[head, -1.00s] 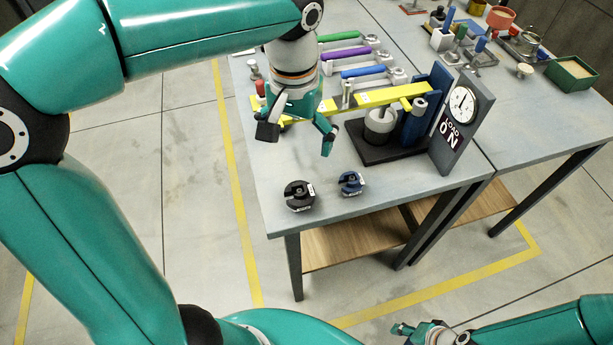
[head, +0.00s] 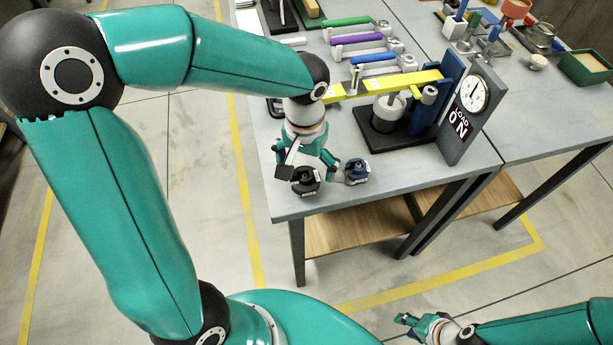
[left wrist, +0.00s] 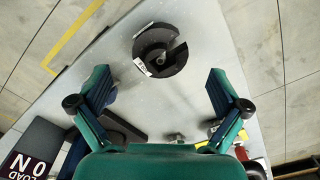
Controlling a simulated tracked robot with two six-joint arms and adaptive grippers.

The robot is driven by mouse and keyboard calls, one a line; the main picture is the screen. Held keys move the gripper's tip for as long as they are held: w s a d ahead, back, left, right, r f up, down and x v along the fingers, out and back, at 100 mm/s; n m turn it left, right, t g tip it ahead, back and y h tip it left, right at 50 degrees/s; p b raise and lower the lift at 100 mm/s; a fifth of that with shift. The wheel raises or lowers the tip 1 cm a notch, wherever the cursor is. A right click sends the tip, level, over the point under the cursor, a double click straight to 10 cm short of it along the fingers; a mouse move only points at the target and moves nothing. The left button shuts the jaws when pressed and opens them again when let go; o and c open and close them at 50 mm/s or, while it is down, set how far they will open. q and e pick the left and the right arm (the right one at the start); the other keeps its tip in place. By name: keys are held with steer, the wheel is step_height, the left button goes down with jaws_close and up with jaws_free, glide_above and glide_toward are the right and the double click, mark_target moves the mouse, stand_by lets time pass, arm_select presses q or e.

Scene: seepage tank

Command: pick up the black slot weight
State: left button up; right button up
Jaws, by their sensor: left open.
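The black slot weight (head: 306,186) lies on the grey table near its front left corner. In the left wrist view the weight (left wrist: 153,52) is a dark slotted disc with a small white label, above the middle of the picture. My left gripper (head: 309,168) is open over it and partly hides it in the head view. In the left wrist view the open fingers (left wrist: 160,105) are spread wide, with the weight beyond them and nothing between the pads. My right gripper (head: 408,326) is low at the bottom right, off the table; its opening is too small to tell.
A blue slot weight (head: 356,172) sits close to the right of the black one. Behind it stand a black base (head: 378,140), a yellow beam (head: 425,80) and a dial stand (head: 470,115). Coloured-handled tools (head: 357,40) lie further back. The table's front edge is near.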

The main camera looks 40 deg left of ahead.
mark_target(306, 175)
arm_select(q)
step_height(306, 175, down, 4)
steer(key=shift+r, duration=0.25)
steer(key=shift+w+r, duration=0.1)
steer(key=c, duration=1.7)
